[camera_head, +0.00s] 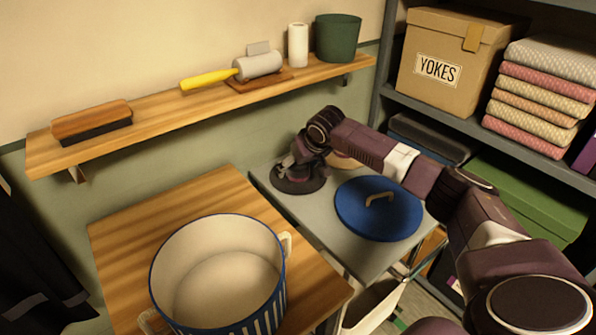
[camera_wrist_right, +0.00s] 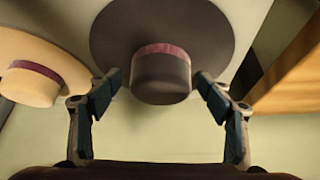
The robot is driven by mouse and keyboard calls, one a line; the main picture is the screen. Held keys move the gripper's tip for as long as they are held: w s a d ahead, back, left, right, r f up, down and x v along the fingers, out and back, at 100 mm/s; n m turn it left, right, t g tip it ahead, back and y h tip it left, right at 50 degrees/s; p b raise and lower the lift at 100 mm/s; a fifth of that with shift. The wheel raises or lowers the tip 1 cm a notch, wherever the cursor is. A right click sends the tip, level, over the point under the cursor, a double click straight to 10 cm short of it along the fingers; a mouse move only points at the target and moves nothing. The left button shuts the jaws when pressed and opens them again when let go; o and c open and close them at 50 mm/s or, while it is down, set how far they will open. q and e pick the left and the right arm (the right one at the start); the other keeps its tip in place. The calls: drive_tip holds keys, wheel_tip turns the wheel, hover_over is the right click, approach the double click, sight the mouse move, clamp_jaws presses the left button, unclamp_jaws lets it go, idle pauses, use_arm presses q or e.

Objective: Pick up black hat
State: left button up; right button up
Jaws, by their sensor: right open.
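The black hat (camera_head: 298,178) lies on the grey table, partly hidden under my right gripper (camera_head: 299,160) in the head view. In the right wrist view the black hat (camera_wrist_right: 162,72) has a wide dark brim, a round crown and a dull pink band. My right gripper (camera_wrist_right: 160,92) is open, with its two fingers on either side of the crown and a gap visible at each side. The gripper is empty. My left gripper is not in view.
A cream hat (camera_wrist_right: 40,78) with a dark band lies beside the black one. A blue lid (camera_head: 372,215) is at the right on the grey table (camera_head: 310,225). A large striped pot (camera_head: 215,270) stands on the wooden table (camera_head: 170,205). A wall shelf (camera_head: 160,115) runs above.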

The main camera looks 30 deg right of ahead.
drive_tip(key=shift+w, duration=0.1)
drive_tip(key=c, duration=1.3)
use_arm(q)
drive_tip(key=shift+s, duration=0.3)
use_arm(e)
drive_tip(key=shift+r, duration=0.15)
